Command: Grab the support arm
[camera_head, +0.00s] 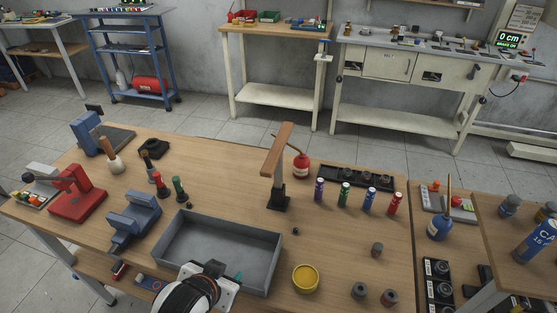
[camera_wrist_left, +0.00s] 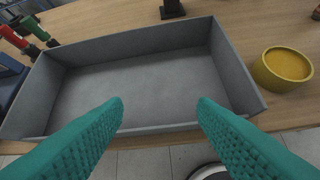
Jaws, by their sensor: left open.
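My right gripper is not in view.
The empty grey tray (camera_head: 173,254) lies between my gripper and the stand. A yellow round tin (camera_head: 305,280) is to its right. Several coloured cylinders and a red oil can (camera_head: 301,167) stand close to the stand. A blue vise (camera_head: 134,220) and red press (camera_head: 76,197) are left.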

